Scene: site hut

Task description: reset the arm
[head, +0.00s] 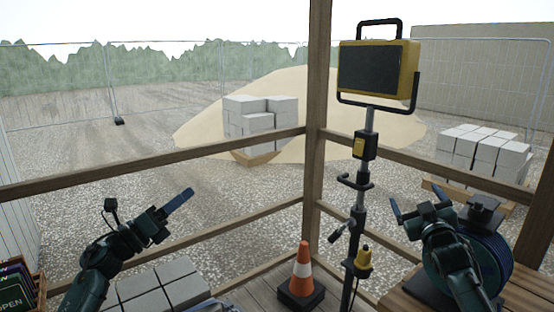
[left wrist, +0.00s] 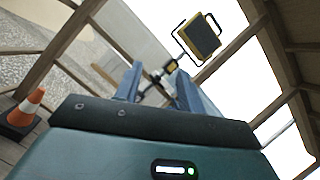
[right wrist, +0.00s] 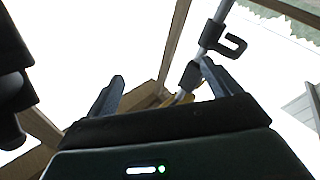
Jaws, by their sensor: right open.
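My left gripper (head: 181,200) is raised at the left of the head view, in front of the wooden rail, pointing up and to the right. In the left wrist view its two fingers (left wrist: 158,70) stand apart with nothing held between them. My right gripper (head: 418,200) is at the right of the head view, in front of a dark cable reel (head: 492,262). In the right wrist view its fingers (right wrist: 162,70) are wide apart and empty. Neither gripper visibly touches anything, though the gap between the right arm and the reel is hard to judge.
A yellow work light (head: 380,68) on a stand rises between the arms. A traffic cone (head: 303,268) stands beside it. Grey blocks (head: 150,290) lie at the lower left, near a crate of signs (head: 14,285). A wooden bench (head: 525,292) is at right; wooden rails (head: 240,148) run ahead.

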